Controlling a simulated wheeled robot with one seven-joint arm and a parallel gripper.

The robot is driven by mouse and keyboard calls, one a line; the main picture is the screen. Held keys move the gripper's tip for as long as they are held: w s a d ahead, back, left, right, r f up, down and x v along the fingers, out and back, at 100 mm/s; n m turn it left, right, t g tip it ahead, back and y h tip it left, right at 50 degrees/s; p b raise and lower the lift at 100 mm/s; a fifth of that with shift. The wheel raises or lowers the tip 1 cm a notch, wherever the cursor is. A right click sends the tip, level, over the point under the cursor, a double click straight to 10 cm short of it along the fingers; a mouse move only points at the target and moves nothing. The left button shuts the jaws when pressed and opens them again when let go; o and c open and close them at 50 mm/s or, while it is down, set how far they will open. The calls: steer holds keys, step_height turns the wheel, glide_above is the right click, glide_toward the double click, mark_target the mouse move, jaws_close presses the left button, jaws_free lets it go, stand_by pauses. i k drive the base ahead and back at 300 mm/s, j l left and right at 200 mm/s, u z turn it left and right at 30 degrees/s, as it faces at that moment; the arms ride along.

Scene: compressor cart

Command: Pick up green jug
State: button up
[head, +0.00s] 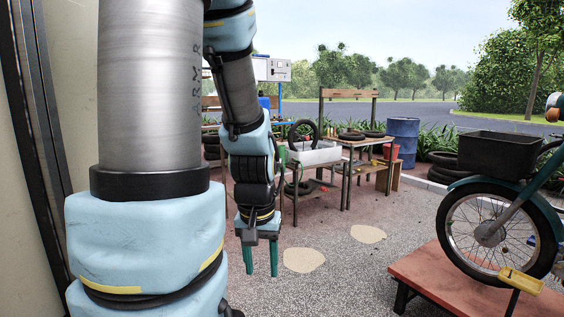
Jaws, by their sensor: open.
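I cannot make out a green jug in the head view; it may be hidden behind my arm or too small to tell. My gripper (261,268) hangs pointing down in front of me, left of the picture's middle. Its two teal fingers are apart, with only ground showing between them. It is empty and touches nothing that I can see.
A workbench (348,143) with tyres on top and a white basin (314,154) stand beyond my gripper. A red bucket (391,152) and blue drum (403,135) are behind. Gravel ground between is clear.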

mark_target(282, 150)
steer(key=i+l+z, duration=0.1)
steer(key=i, duration=1.1)
steer(key=i+l, duration=0.15)
steer(key=i, duration=1.05)
steer(key=i+l+u, duration=0.15)
steer(key=i+u, duration=0.25)
steer(key=i+l+u, duration=0.35)
steer(key=i, duration=0.25)
steer(key=i+l+u, duration=0.75)
steer(key=i+l, duration=0.55)
